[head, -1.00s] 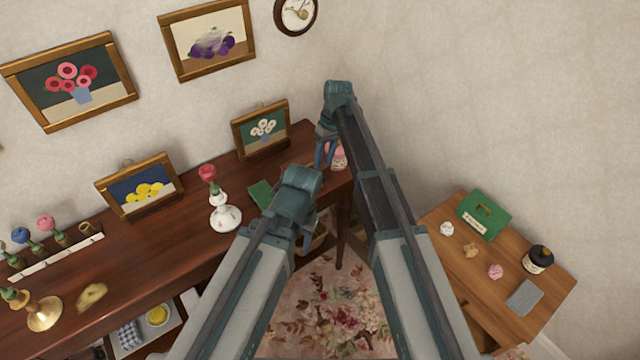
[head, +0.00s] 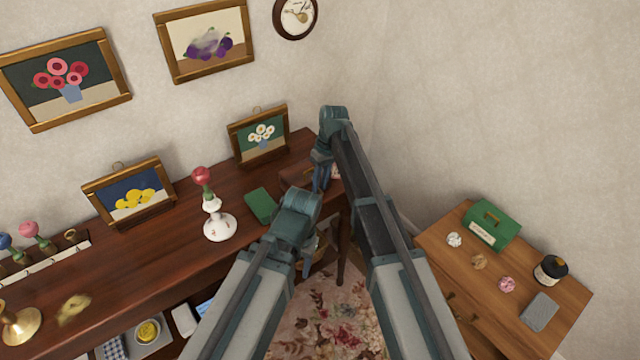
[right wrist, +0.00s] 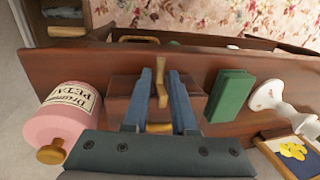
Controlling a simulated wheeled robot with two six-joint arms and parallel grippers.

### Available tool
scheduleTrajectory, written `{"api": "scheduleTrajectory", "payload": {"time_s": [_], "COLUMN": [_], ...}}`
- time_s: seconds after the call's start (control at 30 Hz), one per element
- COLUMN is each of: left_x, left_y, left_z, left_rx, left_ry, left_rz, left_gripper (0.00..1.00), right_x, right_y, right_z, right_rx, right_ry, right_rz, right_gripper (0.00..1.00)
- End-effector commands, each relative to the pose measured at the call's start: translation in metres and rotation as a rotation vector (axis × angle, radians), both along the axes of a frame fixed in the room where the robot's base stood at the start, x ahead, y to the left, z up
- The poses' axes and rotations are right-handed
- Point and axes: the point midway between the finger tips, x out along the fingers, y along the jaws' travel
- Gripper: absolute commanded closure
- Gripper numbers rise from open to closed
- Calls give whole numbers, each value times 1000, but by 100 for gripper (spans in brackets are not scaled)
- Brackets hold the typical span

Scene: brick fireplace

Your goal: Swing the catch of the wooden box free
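The wooden box (head: 296,170) is dark reddish brown and sits at the right end of the long dark table, partly behind my right gripper (head: 321,182) in the head view. In the right wrist view the box (right wrist: 122,88) lies under the fingers. Its brass-coloured catch (right wrist: 160,90) stands between the two blue fingers of my right gripper (right wrist: 160,76), which is open with a finger on either side; contact cannot be told. My left gripper (head: 308,254) is low by the table's front edge, its fingers mostly hidden by its own wrist.
A green book (right wrist: 231,95) lies close to one side of the box, and a pink labelled jar (right wrist: 66,112) stands on the other. A white candlestick-like stand (head: 220,225) and a framed flower picture (head: 259,135) are nearby. A small side table (head: 450,262) stands at right.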

Motion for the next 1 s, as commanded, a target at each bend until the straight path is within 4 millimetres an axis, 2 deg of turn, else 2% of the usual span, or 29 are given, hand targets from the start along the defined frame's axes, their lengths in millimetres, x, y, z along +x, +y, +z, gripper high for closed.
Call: {"api": "scheduleTrajectory", "payload": {"time_s": [0.03, 0.1, 0.13, 0.67, 1.0], "left_x": [0, 0, 0, 0, 0], "left_y": [0, 0, 0, 0, 0], "left_z": [0, 0, 0, -5, -31], "left_rx": [0, 0, 0, 0, 0], "left_ry": [0, 0, 0, 0, 0], "left_rz": [0, 0, 0, 0, 0], "left_gripper": [50, 50, 50, 50, 50], "right_x": [0, 0, 0, -6, -17], "right_y": [0, 0, 0, -4, -10], "right_z": [0, 0, 0, -5, -20], "right_rx": [0, 0, 0, 39, 187], "right_ry": [0, 0, 0, -52, -258], "right_rz": [0, 0, 0, -2, -2], "right_gripper": [86, 98, 100, 100, 100]}}
